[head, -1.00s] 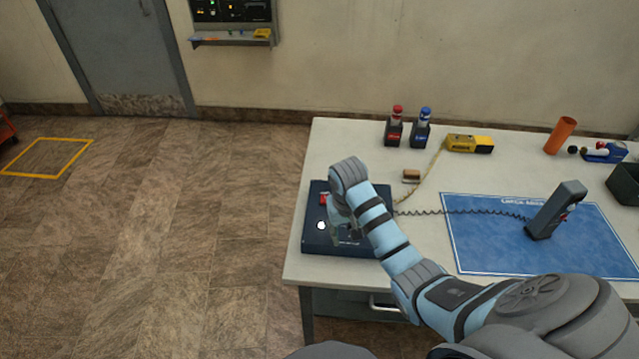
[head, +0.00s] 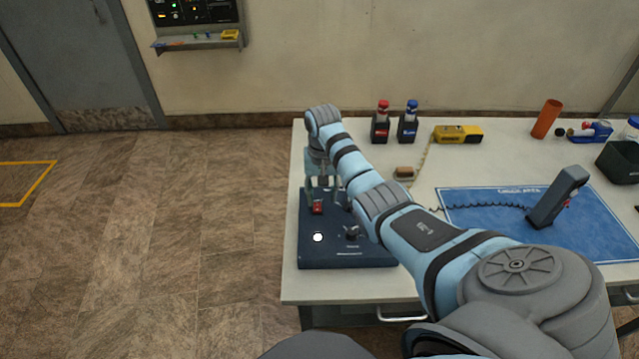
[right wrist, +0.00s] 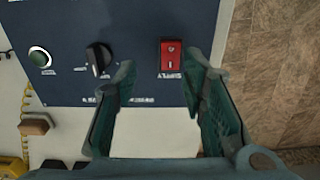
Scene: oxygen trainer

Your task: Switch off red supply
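The red supply switch (head: 318,207) is on the left side of the dark blue panel box (head: 335,258). In the right wrist view the red rocker (right wrist: 171,54) shows a white mark and has the word SUPPLY beside it, upside down. I cannot tell for certain which side is pressed. My right gripper (head: 322,187) is over the back left of the box, by the switch. In the right wrist view the gripper (right wrist: 158,72) is open and empty, with the rocker showing between and just beyond its fingertips. My left gripper is not in view.
A black knob (head: 351,232) and a lit white lamp (head: 318,237) are on the box. A small brown block (head: 404,173), a yellow device (head: 458,134) and a blue mat (head: 490,210) are to the right.

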